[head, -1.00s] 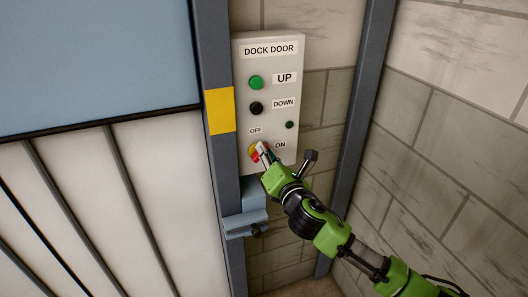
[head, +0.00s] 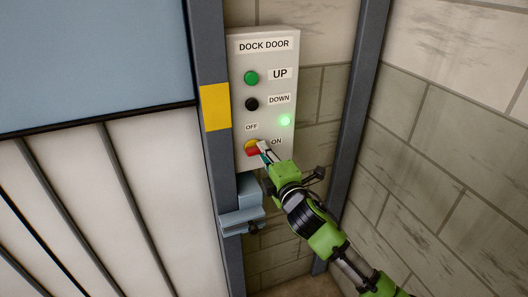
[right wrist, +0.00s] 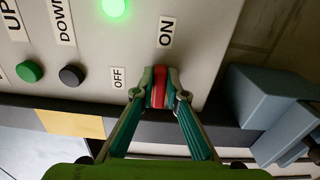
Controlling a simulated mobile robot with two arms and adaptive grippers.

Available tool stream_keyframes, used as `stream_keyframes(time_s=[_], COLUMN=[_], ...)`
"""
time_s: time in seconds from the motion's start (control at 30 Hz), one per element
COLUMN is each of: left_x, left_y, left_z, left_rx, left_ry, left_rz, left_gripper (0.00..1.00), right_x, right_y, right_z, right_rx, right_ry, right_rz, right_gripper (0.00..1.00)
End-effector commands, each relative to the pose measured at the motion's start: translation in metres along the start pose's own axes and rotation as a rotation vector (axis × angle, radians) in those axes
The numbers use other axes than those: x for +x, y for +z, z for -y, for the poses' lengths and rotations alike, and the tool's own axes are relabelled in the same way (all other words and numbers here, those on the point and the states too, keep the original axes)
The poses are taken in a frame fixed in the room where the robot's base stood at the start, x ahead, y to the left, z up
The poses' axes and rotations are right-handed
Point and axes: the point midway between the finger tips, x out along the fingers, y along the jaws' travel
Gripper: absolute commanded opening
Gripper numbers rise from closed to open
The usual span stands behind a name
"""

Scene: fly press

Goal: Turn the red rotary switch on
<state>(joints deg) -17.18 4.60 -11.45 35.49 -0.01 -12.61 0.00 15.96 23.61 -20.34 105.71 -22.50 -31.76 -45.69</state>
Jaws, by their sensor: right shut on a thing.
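The red rotary switch (head: 253,151) sits on a yellow base low on the dock door panel (head: 236,130), between the OFF and ON labels. Its red handle also shows in the right wrist view (right wrist: 158,86), held between both fingers and in line with the ON label. My right gripper (head: 263,149) is shut on the handle; in the right wrist view its fingertips (right wrist: 158,88) touch it from both sides. The small indicator lamp (head: 285,121) on the panel glows bright green. My left gripper is in neither view.
A green UP button (head: 251,78) and a black DOWN button (head: 252,104) sit above the switch. A blue-grey bracket (head: 241,208) juts from the post just below the panel. A block wall (head: 450,120) stands to the right.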

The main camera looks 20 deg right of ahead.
Motion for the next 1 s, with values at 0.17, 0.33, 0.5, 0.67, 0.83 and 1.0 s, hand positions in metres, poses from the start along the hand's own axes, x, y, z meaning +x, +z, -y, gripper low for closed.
stream_keyframes(time_s=[0.17, 0.33, 0.5, 0.67, 0.83, 1.0], left_x=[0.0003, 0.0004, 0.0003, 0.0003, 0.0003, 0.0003], left_y=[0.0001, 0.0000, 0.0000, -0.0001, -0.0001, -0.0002], left_z=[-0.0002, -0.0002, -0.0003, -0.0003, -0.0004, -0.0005], left_rx=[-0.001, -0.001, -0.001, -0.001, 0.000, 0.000], left_ry=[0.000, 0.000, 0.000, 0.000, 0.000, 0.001], left_rz=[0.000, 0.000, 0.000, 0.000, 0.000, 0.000], left_gripper=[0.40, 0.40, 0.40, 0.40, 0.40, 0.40], right_x=[0.0000, 0.0000, 0.0000, 0.0000, 0.0000, 0.0000], right_y=[0.0002, 0.0001, 0.0001, 0.0000, -0.0001, -0.0001], right_z=[0.0017, 0.0021, 0.0022, 0.0022, 0.0021, 0.0019], right_rx=[0.048, 0.065, 0.068, 0.068, 0.067, 0.066], right_ry=[-0.001, -0.001, -0.002, -0.002, -0.001, -0.001], right_rz=[0.001, 0.001, 0.001, 0.000, 0.000, 0.000], right_gripper=[0.00, 0.00, 0.00, 0.00, 0.29, 0.29])
